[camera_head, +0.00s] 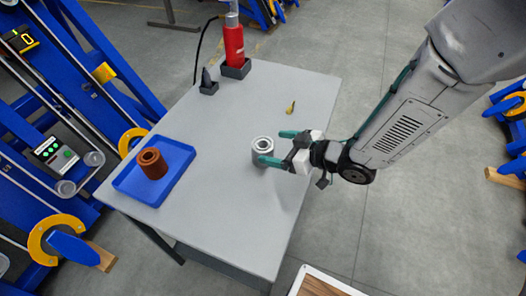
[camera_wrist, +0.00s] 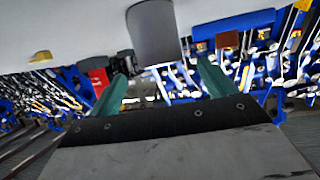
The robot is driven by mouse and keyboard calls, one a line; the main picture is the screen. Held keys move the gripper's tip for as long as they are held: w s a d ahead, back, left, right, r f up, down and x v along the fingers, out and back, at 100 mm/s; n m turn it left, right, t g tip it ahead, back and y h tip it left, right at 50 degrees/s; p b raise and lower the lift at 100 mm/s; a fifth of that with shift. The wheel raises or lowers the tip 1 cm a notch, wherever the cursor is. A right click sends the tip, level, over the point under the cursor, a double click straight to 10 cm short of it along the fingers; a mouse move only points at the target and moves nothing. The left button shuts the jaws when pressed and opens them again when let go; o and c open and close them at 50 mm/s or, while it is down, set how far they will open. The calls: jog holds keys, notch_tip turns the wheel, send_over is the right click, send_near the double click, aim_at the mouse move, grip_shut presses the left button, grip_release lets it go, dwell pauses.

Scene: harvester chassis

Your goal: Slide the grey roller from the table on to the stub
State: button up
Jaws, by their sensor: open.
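The grey roller (camera_head: 262,151) stands upright on the grey table, right of its middle, with its bore facing up. In the wrist view, the roller (camera_wrist: 154,33) shows ahead, between the lines of the two fingers. My gripper (camera_head: 274,147) is open, its green fingers pointing left at the roller, one towards its far side and one towards its near side. Whether they touch it I cannot tell. In the wrist view my gripper (camera_wrist: 163,72) has nothing between its fingers. Grey round pieces (camera_head: 93,158) show on the blue chassis at left; I cannot tell which is the stub.
On the table (camera_head: 225,190) are a blue tray (camera_head: 182,179) with a brown roller (camera_head: 152,163), a red bottle (camera_head: 233,45) in a dark holder, a small dark holder (camera_head: 208,84) and a small yellow item (camera_head: 291,107). The table's near part is clear.

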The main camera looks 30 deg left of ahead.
aim_at(259, 143)
jog(key=x, duration=0.5)
jog(key=shift+a+f, duration=0.1)
jog(key=c, duration=1.5)
jog(key=shift+o, duration=0.2)
